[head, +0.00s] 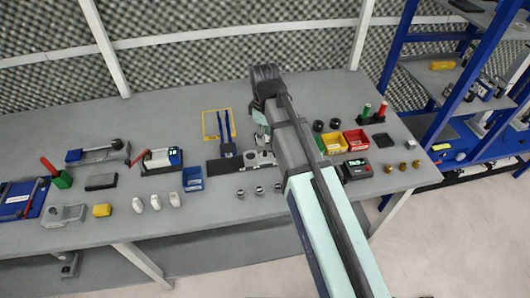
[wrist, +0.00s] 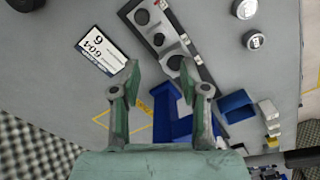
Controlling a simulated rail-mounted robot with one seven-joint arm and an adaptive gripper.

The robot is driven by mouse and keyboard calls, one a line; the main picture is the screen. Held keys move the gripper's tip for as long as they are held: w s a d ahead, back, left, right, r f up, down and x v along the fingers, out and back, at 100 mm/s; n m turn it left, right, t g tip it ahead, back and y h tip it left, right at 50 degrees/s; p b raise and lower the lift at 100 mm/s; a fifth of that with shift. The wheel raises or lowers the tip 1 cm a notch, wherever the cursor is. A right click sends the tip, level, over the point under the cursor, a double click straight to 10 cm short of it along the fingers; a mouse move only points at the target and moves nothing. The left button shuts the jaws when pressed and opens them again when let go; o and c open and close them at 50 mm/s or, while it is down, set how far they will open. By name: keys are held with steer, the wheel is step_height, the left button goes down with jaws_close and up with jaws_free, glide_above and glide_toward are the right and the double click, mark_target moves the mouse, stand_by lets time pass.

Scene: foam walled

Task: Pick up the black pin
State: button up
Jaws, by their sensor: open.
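My gripper (wrist: 160,78) is open and empty in the wrist view, its two fingers spread above the table. Just beyond the fingertips is a grey block (wrist: 185,45) on a dark plate, with several dark round spots in a row. The spot nearest the fingers (wrist: 175,62) is black and round; I cannot tell whether it is a pin or a hole. In the head view the grey block (head: 268,158) lies beside my gripper (head: 262,138), which my arm partly hides. No thing is clearly recognisable as the black pin.
A blue stand (wrist: 178,127), a blue bin (wrist: 237,105) and a white label card (wrist: 102,50) lie around the gripper. Small metal cylinders (head: 259,190) stand near the front edge. Yellow (head: 357,140) and red bins stand to the right, with two black cylinders (head: 318,126) behind.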

mark_target(265, 152)
steer(key=shift+d+f+p, duration=0.1)
steer(key=shift+f+p, duration=1.05)
steer(key=shift+f, duration=2.75)
jaws_close()
